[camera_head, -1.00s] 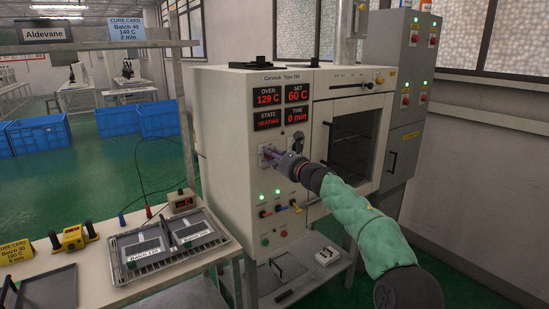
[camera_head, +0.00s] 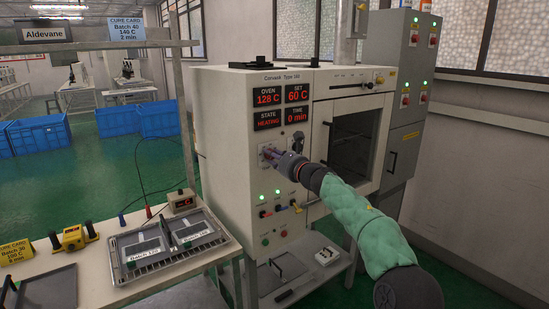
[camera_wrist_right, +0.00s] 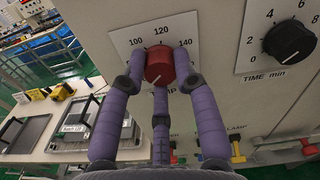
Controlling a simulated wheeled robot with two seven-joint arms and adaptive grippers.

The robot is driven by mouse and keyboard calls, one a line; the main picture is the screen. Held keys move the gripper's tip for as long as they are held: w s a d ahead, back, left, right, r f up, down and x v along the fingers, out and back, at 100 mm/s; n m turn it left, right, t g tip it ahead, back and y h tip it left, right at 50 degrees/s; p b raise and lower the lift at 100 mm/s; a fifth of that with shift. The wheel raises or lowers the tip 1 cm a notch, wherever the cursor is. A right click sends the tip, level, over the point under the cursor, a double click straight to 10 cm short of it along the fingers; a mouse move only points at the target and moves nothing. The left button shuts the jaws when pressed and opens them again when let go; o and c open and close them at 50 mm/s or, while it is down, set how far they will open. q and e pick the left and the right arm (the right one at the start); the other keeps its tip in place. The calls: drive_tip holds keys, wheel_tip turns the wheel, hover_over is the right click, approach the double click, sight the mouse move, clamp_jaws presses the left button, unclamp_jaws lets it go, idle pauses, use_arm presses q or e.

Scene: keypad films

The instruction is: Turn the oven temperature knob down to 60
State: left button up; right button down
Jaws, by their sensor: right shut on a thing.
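The red temperature knob (camera_wrist_right: 160,64) sits on the oven front, on a white dial plate marked 100, 120 and 140. Its pale pointer line slants toward the lower left in the right wrist view. My right gripper (camera_head: 270,155) has its purple fingers shut around the knob; in the head view the fingers mostly hide it. The oven (camera_head: 230,165) display reads oven 128 C, set 60 C (camera_head: 298,94), state heating, time 0 min. My left gripper is not in view.
A black time knob (camera_wrist_right: 289,41) is beside the red one. Small coloured switches and lamps are below on the panel. A table (camera_head: 100,285) at left holds a tray (camera_head: 120,272) with labelled batches. The oven door (camera_head: 352,150) is shut.

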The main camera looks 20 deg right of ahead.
drive_tip(key=shift+s+r, duration=0.15)
drive_tip(key=shift+r, duration=0.65)
drive_tip(key=c, duration=1)
unclamp_jaws()
drive_tip(key=shift+o, duration=0.2)
drive_tip(key=shift+f, duration=0.5)
drive_tip(key=v, duration=1.1)
drive_tip(key=shift+s, duration=0.4)
drive_tip(key=shift+d+r, duration=0.1)
